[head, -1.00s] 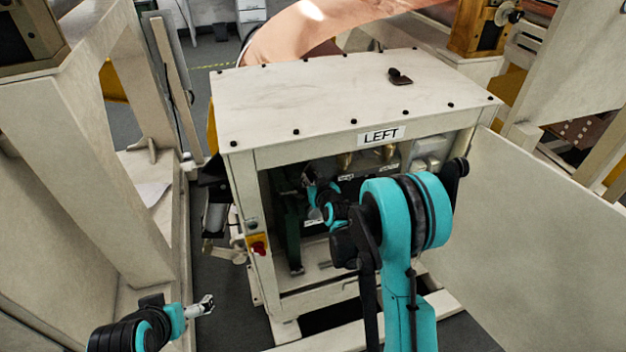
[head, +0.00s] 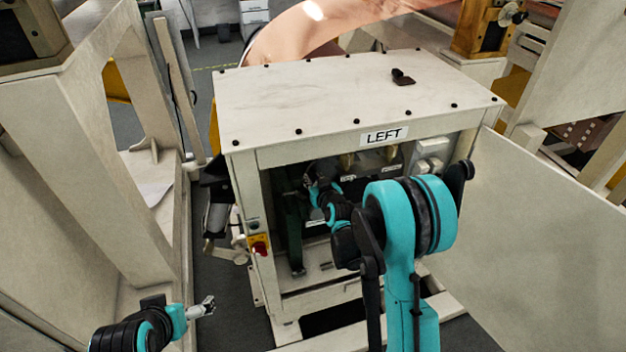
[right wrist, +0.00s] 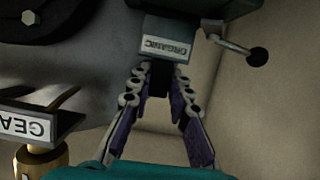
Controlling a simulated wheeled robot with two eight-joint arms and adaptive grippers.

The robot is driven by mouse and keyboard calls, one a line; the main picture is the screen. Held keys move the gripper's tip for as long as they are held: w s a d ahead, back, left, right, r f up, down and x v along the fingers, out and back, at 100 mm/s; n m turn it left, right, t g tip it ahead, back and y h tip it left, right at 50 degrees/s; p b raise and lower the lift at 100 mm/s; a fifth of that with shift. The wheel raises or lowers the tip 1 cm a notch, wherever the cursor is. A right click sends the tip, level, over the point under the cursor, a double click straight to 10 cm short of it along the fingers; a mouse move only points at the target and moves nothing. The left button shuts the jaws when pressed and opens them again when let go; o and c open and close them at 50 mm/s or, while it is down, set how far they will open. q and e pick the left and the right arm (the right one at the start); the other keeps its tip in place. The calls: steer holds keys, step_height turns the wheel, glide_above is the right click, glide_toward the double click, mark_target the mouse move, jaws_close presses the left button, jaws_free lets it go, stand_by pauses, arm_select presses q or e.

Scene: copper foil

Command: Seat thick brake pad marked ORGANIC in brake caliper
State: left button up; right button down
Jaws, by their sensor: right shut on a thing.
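The brake pad marked ORGANIC (right wrist: 167,48) is a grey block whose label reads upside down in the right wrist view. My right gripper (right wrist: 158,80) is shut at the dark lower part just below that label. The pad is against or just below a dark housing (right wrist: 195,8), which may be the brake caliper; I cannot tell whether it is seated. In the head view my right gripper (head: 311,180) is inside the cabinet, small and dark, and the pad cannot be made out there. My left gripper (head: 206,306) is far from the cabinet, low at the left; its jaw opening is unclear.
The open cabinet (head: 300,110) is labelled LEFT; its frame surrounds my right forearm. A ball-knobbed lever (right wrist: 257,56) is right of the pad. A plate marked GEA, cut off, (right wrist: 35,122) and a brass fitting (right wrist: 40,160) are at the left. A large panel (head: 540,220) stands right.

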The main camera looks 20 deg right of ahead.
steer(key=shift+f, duration=0.15)
steer(key=shift+f+b, duration=0.35)
steer(key=shift+b, duration=0.2)
steer(key=shift+f+b, duration=0.35)
steer(key=shift+b, duration=0.05)
steer(key=shift+f+b, duration=0.2)
steer(key=shift+b, duration=0.1)
steer(key=shift+f, duration=0.1)
stand_by(0.4)
steer(key=shift+f+b, duration=0.35)
steer(key=shift+b, duration=0.1)
steer(key=shift+f+b, duration=0.75)
steer(key=c, duration=1.3)
jaws_free()
steer(key=shift+c, duration=0.2)
